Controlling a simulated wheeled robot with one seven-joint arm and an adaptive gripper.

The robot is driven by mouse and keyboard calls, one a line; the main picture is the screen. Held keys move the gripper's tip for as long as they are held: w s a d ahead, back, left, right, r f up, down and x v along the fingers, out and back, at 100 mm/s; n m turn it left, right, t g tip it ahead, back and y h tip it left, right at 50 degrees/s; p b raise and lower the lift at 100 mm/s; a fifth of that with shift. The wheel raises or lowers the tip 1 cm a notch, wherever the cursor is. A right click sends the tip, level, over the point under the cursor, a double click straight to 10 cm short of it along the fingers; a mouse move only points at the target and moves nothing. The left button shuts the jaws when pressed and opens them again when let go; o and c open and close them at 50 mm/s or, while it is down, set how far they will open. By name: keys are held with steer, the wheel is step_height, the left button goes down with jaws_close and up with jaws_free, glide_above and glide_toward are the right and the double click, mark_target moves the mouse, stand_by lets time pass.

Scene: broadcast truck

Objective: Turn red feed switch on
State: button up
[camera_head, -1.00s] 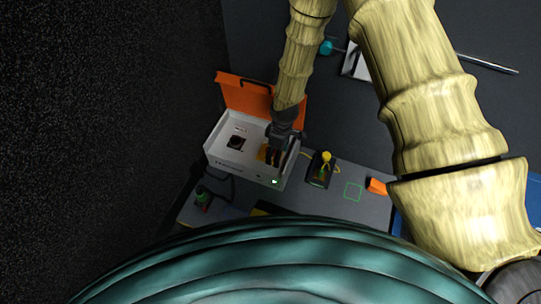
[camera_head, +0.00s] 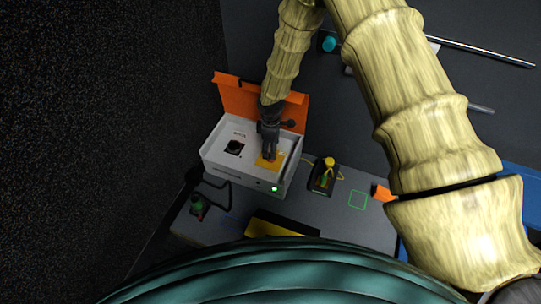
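A white box (camera_head: 226,170) with a raised orange lid (camera_head: 236,98) stands on a grey bench top. Inside it, at left, is a black knob or switch (camera_head: 234,147) with small dark red marking above it, too small to read. At right is a yellow panel (camera_head: 260,163). My gripper (camera_head: 269,156) points down over the yellow panel, right of the black knob. I cannot tell whether its fingers touch anything or how far apart they are. No red switch is clearly seen; the gripper hides part of the yellow panel.
A green light (camera_head: 274,188) glows on the box's front. A dark block with a yellow knob (camera_head: 328,163) stands to its right, then a green square outline (camera_head: 358,200) and an orange piece (camera_head: 381,193). A green-topped item (camera_head: 197,206) is at front left.

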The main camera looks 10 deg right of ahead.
steer(key=shift+f+b, duration=0.5)
steer(key=shift+f, duration=1.95)
steer(key=c, duration=1)
